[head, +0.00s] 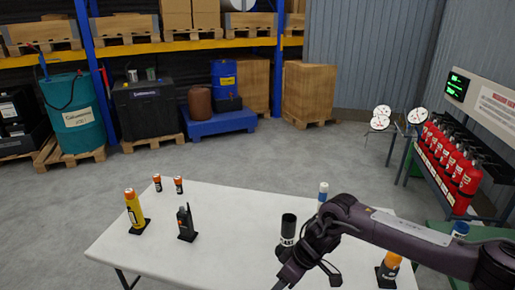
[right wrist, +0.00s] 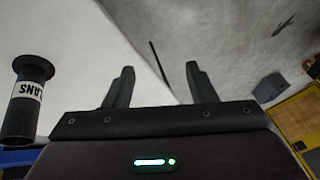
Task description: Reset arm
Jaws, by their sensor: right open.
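My right arm reaches in from the right over the white table (head: 215,255) in the head view. My right gripper (right wrist: 158,82) is open, with two black fingers apart and nothing between them in the right wrist view. A black cylinder (head: 288,222) with a white label stands close to my right gripper, partly hidden by it. It also shows at the left of the right wrist view (right wrist: 27,110), beside the fingers and apart from them. My left gripper is in neither view.
A yellow torch (head: 135,209), a black radio (head: 186,222) and two orange-topped batteries (head: 178,186) stand on the left of the table. A blue-capped white canister (head: 322,193) and an orange-black item (head: 389,267) are near my arm. Red extinguishers (head: 450,165) stand at right.

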